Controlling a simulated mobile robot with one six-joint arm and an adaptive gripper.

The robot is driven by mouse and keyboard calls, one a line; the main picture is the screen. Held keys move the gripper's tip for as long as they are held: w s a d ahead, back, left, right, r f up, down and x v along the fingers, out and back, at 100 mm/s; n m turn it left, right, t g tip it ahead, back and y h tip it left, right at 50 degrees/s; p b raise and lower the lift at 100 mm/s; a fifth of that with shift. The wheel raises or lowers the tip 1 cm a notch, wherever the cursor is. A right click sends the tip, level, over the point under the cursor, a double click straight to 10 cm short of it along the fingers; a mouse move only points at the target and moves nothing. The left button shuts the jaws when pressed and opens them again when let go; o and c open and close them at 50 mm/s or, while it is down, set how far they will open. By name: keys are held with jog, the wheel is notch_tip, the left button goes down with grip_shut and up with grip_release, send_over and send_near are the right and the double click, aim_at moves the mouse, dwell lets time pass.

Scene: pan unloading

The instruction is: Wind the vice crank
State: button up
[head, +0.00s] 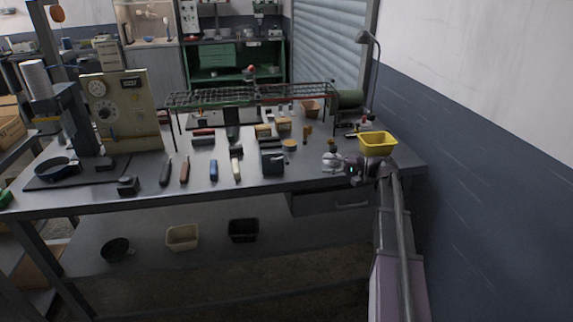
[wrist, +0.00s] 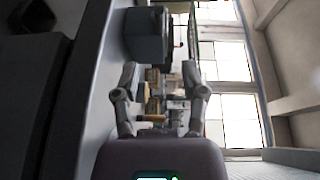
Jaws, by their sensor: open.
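My gripper (head: 360,172) is at the right front edge of the workbench (head: 225,180), beside a yellow bin. In the wrist view my gripper (wrist: 160,85) has its two fingers spread with nothing held between them. A dark grey blocky thing (head: 272,162), possibly the vice, stands near the bench's front edge, to the left of my gripper and apart from it. A dark grey block (wrist: 148,38) beyond the fingertips in the wrist view looks like the same thing. I cannot make out a crank handle clearly in either view.
The yellow bin (head: 378,144) and a small glass-like item (head: 333,161) are close to my gripper. Several hand tools, including a blue-handled one (head: 213,170), lie left of the grey block. A green wire rack (head: 250,97) spans the back. A wall (head: 480,170) bounds the right.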

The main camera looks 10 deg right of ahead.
aim_at(287, 160)
jog(key=shift+a, duration=0.15)
jog(key=x, duration=1.3)
jog(key=shift+w+a+b, duration=0.1)
jog(key=shift+a+b, duration=0.2)
jog(key=shift+b, duration=0.05)
grip_shut()
